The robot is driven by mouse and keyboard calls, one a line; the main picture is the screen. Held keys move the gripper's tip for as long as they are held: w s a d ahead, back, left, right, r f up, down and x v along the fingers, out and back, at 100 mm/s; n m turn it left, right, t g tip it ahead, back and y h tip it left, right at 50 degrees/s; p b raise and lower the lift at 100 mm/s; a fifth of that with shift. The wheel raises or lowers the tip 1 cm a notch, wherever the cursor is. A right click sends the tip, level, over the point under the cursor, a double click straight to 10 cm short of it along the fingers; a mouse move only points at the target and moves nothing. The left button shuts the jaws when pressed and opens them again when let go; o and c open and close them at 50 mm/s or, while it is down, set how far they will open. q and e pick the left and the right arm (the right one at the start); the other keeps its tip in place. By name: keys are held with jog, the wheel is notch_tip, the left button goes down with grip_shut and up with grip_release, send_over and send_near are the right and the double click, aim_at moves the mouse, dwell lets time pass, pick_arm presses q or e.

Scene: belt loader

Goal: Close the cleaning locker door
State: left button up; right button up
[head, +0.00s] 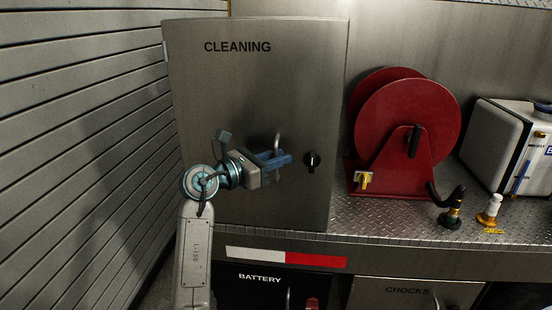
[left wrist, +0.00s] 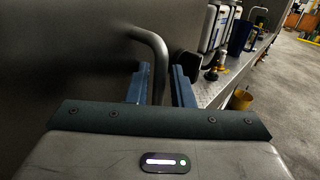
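The cleaning locker door (head: 245,90) is a grey steel panel with CLEANING lettered near its top. It faces me in the head view, and I cannot tell whether a gap remains behind it. A bent metal handle (left wrist: 155,55) is on its front, left of a black knob (head: 313,161). My left gripper (head: 278,161) is at the handle. In the left wrist view its two blue fingers (left wrist: 162,87) stand apart on either side of the handle bar, and no firm grip shows. My right gripper is not in view.
A red hose reel (head: 405,125) stands on the tread-plate deck (head: 385,215) right of the locker. Beyond it are a white case (head: 505,140) and small fittings. A slatted wall (head: 80,130) is close on the left. Battery (head: 260,290) and chocks (head: 410,291) compartments lie below.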

pick_arm(q)
jog(key=shift+a, duration=0.15)
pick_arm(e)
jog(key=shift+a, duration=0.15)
pick_arm(q)
jog(key=b+v, duration=0.3)
jog(key=v, duration=0.7)
jog(key=shift+s+a, duration=0.2)
jog(key=shift+s, duration=0.05)
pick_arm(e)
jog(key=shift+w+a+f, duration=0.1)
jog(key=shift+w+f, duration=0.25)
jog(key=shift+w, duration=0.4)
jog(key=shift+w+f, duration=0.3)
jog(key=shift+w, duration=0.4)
